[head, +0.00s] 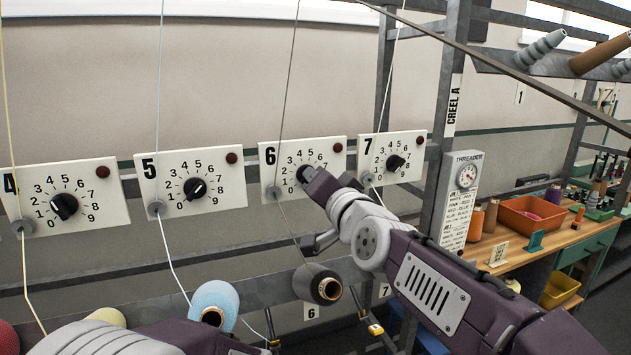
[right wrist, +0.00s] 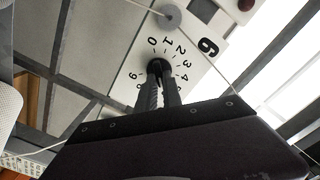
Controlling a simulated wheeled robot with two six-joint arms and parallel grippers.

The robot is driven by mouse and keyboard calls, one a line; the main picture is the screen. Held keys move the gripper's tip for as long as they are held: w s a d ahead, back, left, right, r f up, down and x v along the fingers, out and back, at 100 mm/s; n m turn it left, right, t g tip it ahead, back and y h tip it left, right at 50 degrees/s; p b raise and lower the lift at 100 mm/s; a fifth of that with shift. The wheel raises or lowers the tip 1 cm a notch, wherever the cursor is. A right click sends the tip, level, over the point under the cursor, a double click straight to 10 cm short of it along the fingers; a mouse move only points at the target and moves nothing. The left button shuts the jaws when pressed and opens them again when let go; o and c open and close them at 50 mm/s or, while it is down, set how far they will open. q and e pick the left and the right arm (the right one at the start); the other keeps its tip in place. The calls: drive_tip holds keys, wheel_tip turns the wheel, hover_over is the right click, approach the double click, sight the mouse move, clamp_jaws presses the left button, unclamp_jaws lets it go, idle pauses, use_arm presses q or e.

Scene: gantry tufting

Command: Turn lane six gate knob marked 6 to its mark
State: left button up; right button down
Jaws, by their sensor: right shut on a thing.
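The lane six gate plate (head: 325,152), marked 6, is white with a ring of numbers from 0 to 9, and it also shows in the right wrist view (right wrist: 205,75). Its black knob (head: 303,173) sits at the middle of the dial. My right gripper (head: 309,177) is at this knob, and in the right wrist view its two fingers (right wrist: 160,75) are closed on the knob (right wrist: 157,66). The fingers cover part of the dial, so the pointer cannot be read. My left gripper is not in view; only part of my left arm shows at the bottom.
Similar plates marked 4 (head: 85,180), 5 (head: 218,165) and 7 (head: 408,145) stand on the same rail. Yarn strands run down past the plates through grey guides. A dark cone (head: 312,284) and a blue cone (head: 222,296) sit below. A threader board (head: 462,195) stands to the right.

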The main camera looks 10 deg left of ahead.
drive_tip(key=shift+r, duration=0.2)
drive_tip(key=c, duration=1.5)
unclamp_jaws()
drive_tip(key=shift+f, duration=0.1)
drive_tip(key=v, duration=0.9)
drive_tip(key=shift+b, duration=0.4)
drive_tip(key=shift+w, duration=0.1)
